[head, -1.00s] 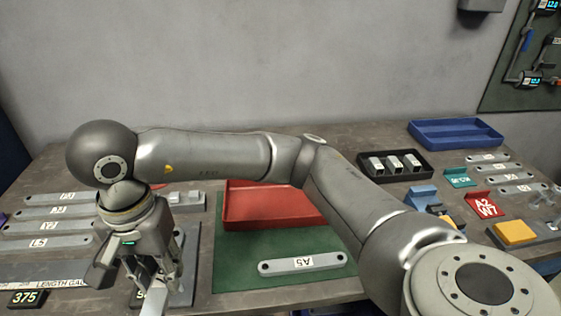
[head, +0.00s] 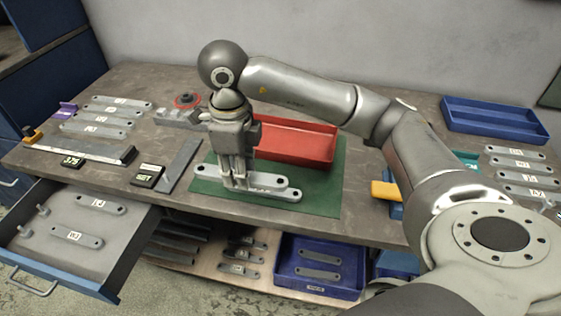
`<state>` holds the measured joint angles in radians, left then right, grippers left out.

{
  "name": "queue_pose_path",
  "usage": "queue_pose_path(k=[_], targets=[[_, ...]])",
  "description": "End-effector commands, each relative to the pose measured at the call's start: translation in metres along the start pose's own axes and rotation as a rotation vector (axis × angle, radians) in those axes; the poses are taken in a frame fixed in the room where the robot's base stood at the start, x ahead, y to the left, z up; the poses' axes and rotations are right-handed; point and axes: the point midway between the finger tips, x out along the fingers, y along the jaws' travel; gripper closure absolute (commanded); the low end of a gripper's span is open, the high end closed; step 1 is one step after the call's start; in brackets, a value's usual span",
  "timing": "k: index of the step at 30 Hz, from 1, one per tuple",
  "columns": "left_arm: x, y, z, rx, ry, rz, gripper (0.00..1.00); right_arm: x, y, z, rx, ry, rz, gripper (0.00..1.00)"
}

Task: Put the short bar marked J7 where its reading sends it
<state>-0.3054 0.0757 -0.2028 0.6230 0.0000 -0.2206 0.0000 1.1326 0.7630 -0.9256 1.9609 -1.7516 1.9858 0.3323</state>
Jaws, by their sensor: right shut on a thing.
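My right gripper (head: 238,185) points down over the green mat (head: 320,195), its fingers shut on a light grey short bar. Two bars lie close together there: a front bar (head: 282,195) and a rear bar (head: 276,181). The fingers cover part of both, and I cannot tell which is held or whether it touches the mat. Their labels are too small or hidden to read, so I cannot pick out J7. The length gauge (head: 82,147) is at the left, with a display reading 375 (head: 71,162). My left gripper is not in view.
A red tray (head: 300,143) stands behind the mat. An open drawer (head: 85,265) at lower left holds two bars. A blue bin (head: 318,278) with bars is on the shelf below. More bars lie at the table's left and right. A blue tray (head: 490,118) is at back right.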

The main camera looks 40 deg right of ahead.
Motion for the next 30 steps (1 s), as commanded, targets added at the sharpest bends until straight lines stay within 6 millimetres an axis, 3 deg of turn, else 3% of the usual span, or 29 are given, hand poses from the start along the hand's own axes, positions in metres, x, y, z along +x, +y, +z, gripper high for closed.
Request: queue_pose_path(k=[5,11,18,30], targets=[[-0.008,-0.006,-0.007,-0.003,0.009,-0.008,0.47,0.009,-0.027,-0.007,0.031,0.004,0.000,1.00],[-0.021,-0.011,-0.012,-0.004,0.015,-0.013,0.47,0.030,-0.075,-0.017,0.029,0.005,0.000,1.00],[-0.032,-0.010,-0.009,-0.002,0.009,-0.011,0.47,0.071,-0.116,-0.025,0.023,0.004,0.002,1.00],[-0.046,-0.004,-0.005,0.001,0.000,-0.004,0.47,0.109,-0.137,-0.029,0.018,0.005,0.003,1.00]])
